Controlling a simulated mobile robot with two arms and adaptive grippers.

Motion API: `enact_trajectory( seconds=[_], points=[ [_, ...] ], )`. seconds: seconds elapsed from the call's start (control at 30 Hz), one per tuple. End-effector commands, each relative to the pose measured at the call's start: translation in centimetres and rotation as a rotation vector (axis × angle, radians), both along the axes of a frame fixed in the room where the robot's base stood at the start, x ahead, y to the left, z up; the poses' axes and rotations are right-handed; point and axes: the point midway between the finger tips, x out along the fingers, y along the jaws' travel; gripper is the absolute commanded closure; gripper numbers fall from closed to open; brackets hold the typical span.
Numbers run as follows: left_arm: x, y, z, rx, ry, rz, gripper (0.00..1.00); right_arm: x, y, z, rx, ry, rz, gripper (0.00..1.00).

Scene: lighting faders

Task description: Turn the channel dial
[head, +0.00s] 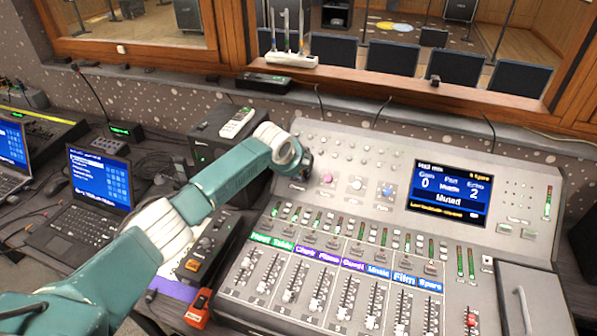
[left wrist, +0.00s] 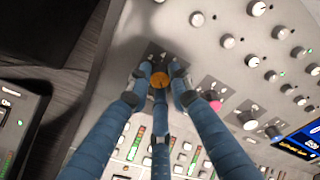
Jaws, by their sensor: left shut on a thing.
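The mixing console (head: 450,145) fills the right half of the head view. In the left wrist view, an orange dial (left wrist: 160,80) sits on its upper left panel. My left gripper (left wrist: 160,78) reaches down onto this dial with its three blue fingers closed around it. In the head view, the same gripper (head: 304,165) is at the console's upper left and hides the orange dial. A pink dial (head: 327,179), a white dial (head: 356,184) and a blue dial (head: 388,191) stand to its right, untouched. Which dial is the channel one cannot be read.
The console screen (head: 449,193) shows Gain 0, Echo 2 and Muted. Labelled faders (head: 345,305) line the front. Small knobs (left wrist: 228,41) stand close behind the gripped dial. A laptop (head: 95,180) and a black box (head: 215,135) lie left of the console.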

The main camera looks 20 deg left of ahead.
Motion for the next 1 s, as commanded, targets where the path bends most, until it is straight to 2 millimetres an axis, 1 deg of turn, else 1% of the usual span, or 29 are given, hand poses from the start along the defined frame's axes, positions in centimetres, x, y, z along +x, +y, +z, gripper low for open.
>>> enact_trajectory(
  seconds=[0.3, 0.8, 0.83, 0.87, 0.9, 0.93, 1.0],
  points=[
    [0.02, -0.19, 0.05, 0.068, -0.003, -0.082, 1.0, -0.02, 0.0, -0.08, 0.0, 0.0, 0.0, 1.0],
    [-0.03, -0.21, -0.03, 0.078, -0.002, -0.093, 1.0, -0.04, 0.04, -0.08, 0.0, 0.001, 0.0, 1.0],
    [-0.03, -0.22, -0.03, 0.078, -0.002, -0.093, 0.79, -0.04, 0.04, -0.08, 0.001, 0.001, 0.0, 1.0],
    [-0.03, -0.2, -0.04, 0.078, -0.002, -0.093, 0.73, -0.04, 0.05, -0.08, 0.001, 0.001, 0.0, 1.0],
    [-0.03, -0.2, -0.04, 0.078, -0.002, -0.093, 0.65, -0.04, 0.08, -0.08, 0.001, 0.001, 0.0, 1.0],
    [-0.04, -0.2, -0.05, 0.078, -0.001, -0.093, 0.61, -0.05, 0.11, -0.08, 0.001, 0.0, -0.001, 1.0],
    [-0.03, -0.17, -0.05, 0.078, -0.002, -0.092, 0.61, -0.05, 0.16, -0.08, 0.002, 0.0, -0.001, 1.0]
  ],
)
